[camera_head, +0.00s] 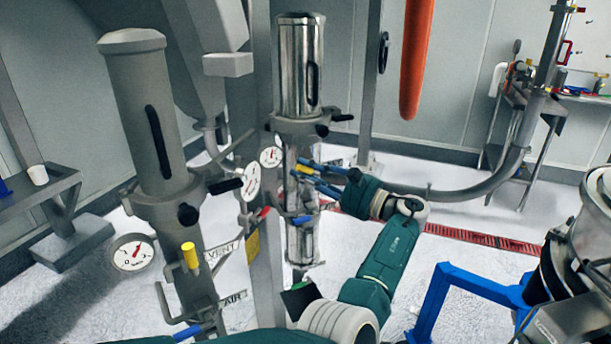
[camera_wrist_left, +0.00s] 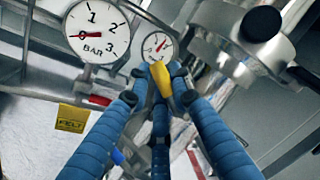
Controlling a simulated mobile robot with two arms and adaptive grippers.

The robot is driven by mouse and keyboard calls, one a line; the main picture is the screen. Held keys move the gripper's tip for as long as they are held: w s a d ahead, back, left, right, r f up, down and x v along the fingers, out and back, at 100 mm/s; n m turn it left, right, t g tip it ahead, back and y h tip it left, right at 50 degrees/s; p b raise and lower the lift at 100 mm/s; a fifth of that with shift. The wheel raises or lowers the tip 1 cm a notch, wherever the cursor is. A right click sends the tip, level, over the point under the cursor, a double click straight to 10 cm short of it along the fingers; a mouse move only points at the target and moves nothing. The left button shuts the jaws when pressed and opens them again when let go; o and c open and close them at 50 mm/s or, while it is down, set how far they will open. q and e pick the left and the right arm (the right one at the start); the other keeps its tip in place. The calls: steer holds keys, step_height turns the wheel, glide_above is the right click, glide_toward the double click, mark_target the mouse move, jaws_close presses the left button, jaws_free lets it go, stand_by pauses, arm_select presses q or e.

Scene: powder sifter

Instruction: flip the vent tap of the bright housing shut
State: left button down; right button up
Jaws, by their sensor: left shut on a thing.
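The bright housing (camera_head: 301,65) is the shiny metal cylinder in the middle of the head view. Its yellow vent tap handle (camera_head: 304,170) sits on the pipe below the clamp. My left gripper (camera_head: 310,176) reaches it from the right with its blue fingers. In the left wrist view the fingertips (camera_wrist_left: 163,75) are closed around the yellow handle (camera_wrist_left: 160,82), which stands up between them. The fingers partly hide the tap body, so its exact angle is hard to tell. My right gripper is not in view.
A dull grey housing (camera_head: 145,110) stands at left with its own yellow tap (camera_head: 190,255) and blue tap (camera_head: 188,332). Gauges (camera_head: 270,157) sit beside the bright housing, and a blue lever (camera_head: 301,219) is below the held tap. A black clamp knob (camera_wrist_left: 261,23) is close to the gripper.

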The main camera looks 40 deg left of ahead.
arm_select(q)
steer(key=m, duration=0.1)
steer(key=m+y, duration=0.1)
steer(key=m, duration=0.1)
steer(key=shift+w+r+t, duration=0.15)
steer(key=shift+r+t, duration=0.15)
steer(key=shift+r, duration=0.05)
steer(key=shift+w+d+r+m+t+y, duration=0.1)
steer(key=shift+m+t+y, duration=0.25)
steer(key=shift+m, duration=0.2)
steer(key=shift+w+d+r+m+t+y, duration=0.1)
steer(key=shift+m+t+y, duration=0.2)
steer(key=shift+m, duration=0.25)
steer(key=c, duration=1.8)
jaws_free()
steer(key=shift+a, duration=0.15)
steer(key=v, duration=1.2)
steer(key=shift+o, duration=0.3)
steer(key=shift+f, duration=0.1)
